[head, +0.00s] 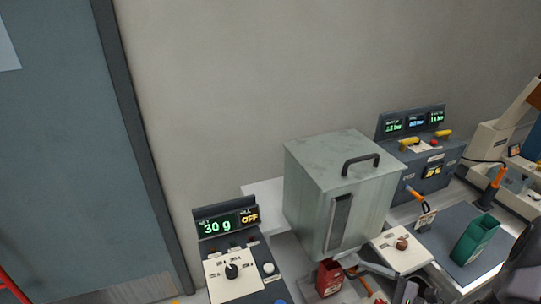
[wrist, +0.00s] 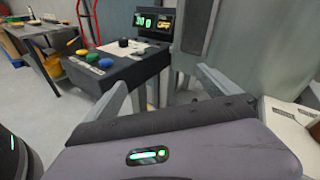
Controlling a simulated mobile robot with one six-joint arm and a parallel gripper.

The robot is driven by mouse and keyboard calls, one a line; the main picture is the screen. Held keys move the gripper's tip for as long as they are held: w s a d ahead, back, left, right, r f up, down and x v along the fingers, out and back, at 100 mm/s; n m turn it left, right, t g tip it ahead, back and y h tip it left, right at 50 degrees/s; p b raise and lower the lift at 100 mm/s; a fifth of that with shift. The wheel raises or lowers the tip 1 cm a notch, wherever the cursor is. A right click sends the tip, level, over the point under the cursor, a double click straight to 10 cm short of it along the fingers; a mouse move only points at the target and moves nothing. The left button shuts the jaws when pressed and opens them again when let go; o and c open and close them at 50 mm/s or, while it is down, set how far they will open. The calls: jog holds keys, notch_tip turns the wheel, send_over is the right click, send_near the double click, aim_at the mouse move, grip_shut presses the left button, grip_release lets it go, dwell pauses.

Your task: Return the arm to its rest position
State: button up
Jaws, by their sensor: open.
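My gripper (wrist: 165,82) is open in the wrist view, with its two pale fingers apart and nothing seen between them. The fingers point toward the control box (wrist: 120,68) and the lower part of the grey-green cabinet (wrist: 225,45). In the head view, grey and dark parts at the bottom edge, right of the red container, look like my gripper, but they are partly cut off. A dark part of my arm fills the lower right corner.
The cabinet (head: 328,180) has a black top handle. Left of it, the control box (head: 235,278) reads 30 g and OFF. A red container (head: 329,279) stands close in front. A green container (head: 474,240) and another display console (head: 425,160) are at right. Open floor shows at left (wrist: 35,115).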

jog(key=s+a+r+n+g+h+b, duration=0.4)
jog(key=s+a+r+n+g, duration=0.3)
jog(key=a+r+n+g, duration=0.35)
jog(key=s+a+r+n+t+h+b, duration=0.3)
jog(key=s+r+n+t+h, duration=0.2)
jog(key=s+n+t+h, duration=0.1)
jog(key=shift+s+a+n+t+h, duration=0.2)
jog(key=shift+s+n+t+h, duration=0.15)
jog(key=shift+s+n+h, duration=0.5)
jog(key=shift+s+r+y, duration=0.1)
jog(key=shift+s+y, duration=0.05)
jog(key=shift+y, duration=0.1)
